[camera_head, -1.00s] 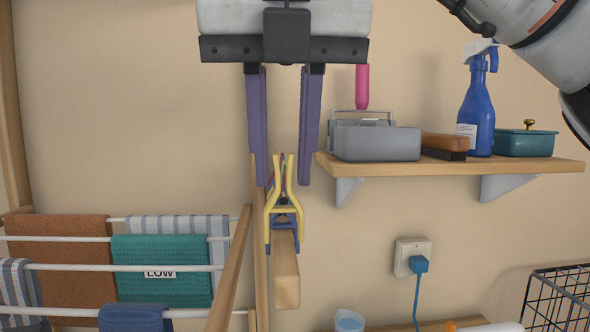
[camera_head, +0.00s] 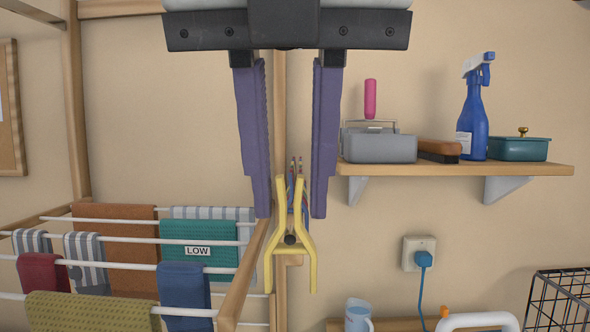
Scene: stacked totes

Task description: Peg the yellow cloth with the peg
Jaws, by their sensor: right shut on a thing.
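My right gripper (camera_head: 290,212) comes down from the top centre, its purple fingers on either side of a yellow peg (camera_head: 279,238). It is shut on the peg's upper handles; the peg hangs upright with its two legs pointing down, a dark spring between them. The yellow cloth (camera_head: 90,312), olive-yellow and dotted, hangs over the nearest white rail at the lower left, cut off by the bottom edge. The peg is to the right of the cloth and apart from it in the picture. My left gripper is not in view.
The drying rack's wooden side rail (camera_head: 243,277) stands between cloth and peg. A blue cloth (camera_head: 184,297), a red cloth (camera_head: 42,274) and several others hang there. Small coloured things (camera_head: 297,165) show behind the peg. A wall shelf (camera_head: 455,169) is at right.

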